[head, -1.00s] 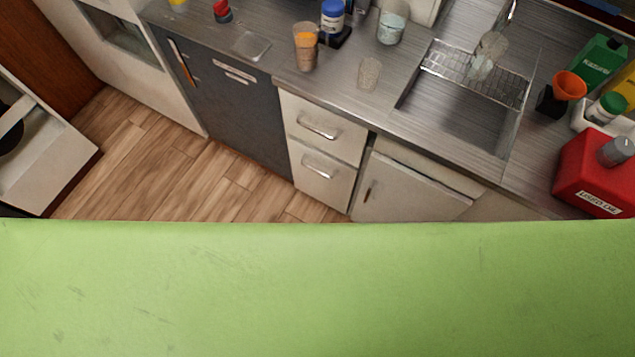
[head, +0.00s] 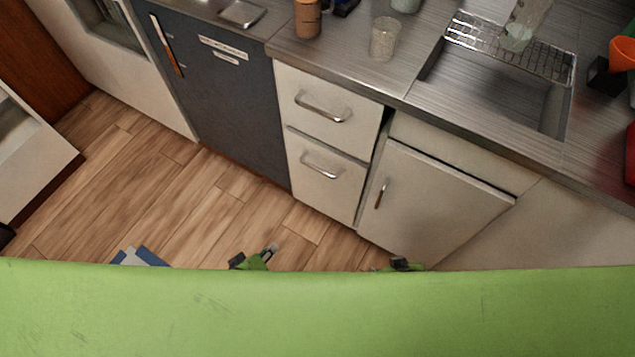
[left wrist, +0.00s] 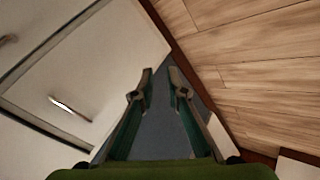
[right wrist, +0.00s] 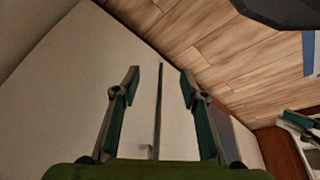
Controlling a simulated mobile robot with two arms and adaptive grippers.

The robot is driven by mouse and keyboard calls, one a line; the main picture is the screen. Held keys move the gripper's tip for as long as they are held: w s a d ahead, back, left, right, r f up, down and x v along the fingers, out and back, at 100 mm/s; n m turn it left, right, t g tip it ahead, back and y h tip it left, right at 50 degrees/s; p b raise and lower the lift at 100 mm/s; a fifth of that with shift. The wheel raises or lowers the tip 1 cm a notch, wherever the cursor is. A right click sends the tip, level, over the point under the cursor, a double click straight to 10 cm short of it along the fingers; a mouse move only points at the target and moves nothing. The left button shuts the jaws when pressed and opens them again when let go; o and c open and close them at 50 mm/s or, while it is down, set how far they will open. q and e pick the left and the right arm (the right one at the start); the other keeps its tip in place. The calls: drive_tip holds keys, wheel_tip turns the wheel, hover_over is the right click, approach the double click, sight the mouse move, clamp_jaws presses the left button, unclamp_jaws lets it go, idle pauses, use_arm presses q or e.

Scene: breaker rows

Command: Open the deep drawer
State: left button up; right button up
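Two off-white drawers, one above the other, are closed in the counter in the head view: the upper drawer (head: 345,132) and the lower drawer (head: 345,195). Each has a metal bar handle. Their fronts look similar in height, so I cannot tell which is the deep one. My left gripper (head: 262,258) is open and empty, low in front of the drawers. In the left wrist view a bar handle (left wrist: 70,107) shows left of its fingers, apart from them. My right gripper (right wrist: 160,72) is open and empty in front of a pale cabinet front.
A dark grey appliance (head: 230,110) stands left of the drawers, and a cupboard door (head: 430,205) right of them. A glass (head: 384,40) and a brown cup (head: 307,20) stand on the counter near its edge. My green body hides the bottom.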

use_arm(q)
drive_tip(key=w+d+r+n+t+h+b, duration=0.1)
drive_tip(key=w+d+r+n+t+b, duration=0.15)
drive_tip(key=w+b, duration=0.25)
drive_tip(key=n+t+h+b, duration=0.3)
drive_tip(key=n+b, duration=0.1)
drive_tip(key=b, duration=0.6)
approach(317, 168)
drive_tip(key=shift+m, duration=0.25)
drive_tip(key=x, duration=0.3)
drive_tip(key=b+x, duration=0.1)
drive_tip(key=x, duration=0.2)
drive_tip(key=b+x, duration=0.1)
drive_tip(key=x, duration=0.3)
drive_tip(key=shift+d+f, duration=0.1)
drive_tip(key=shift+f, duration=0.2)
use_arm(e)
drive_tip(key=w+a+r+t+y, duration=0.1)
drive_tip(key=w+r+t, duration=0.3)
drive_tip(key=w+r, duration=0.2)
drive_tip(key=w+a+r+t, duration=0.2)
drive_tip(key=w+r, duration=0.4)
drive_tip(key=r, duration=0.4)
drive_tip(key=shift+a+r+t+y, duration=0.3)
drive_tip(key=shift+r+t+y, duration=0.1)
drive_tip(key=shift+t, duration=0.5)
use_arm(q)
drive_tip(key=shift+s, duration=0.1)
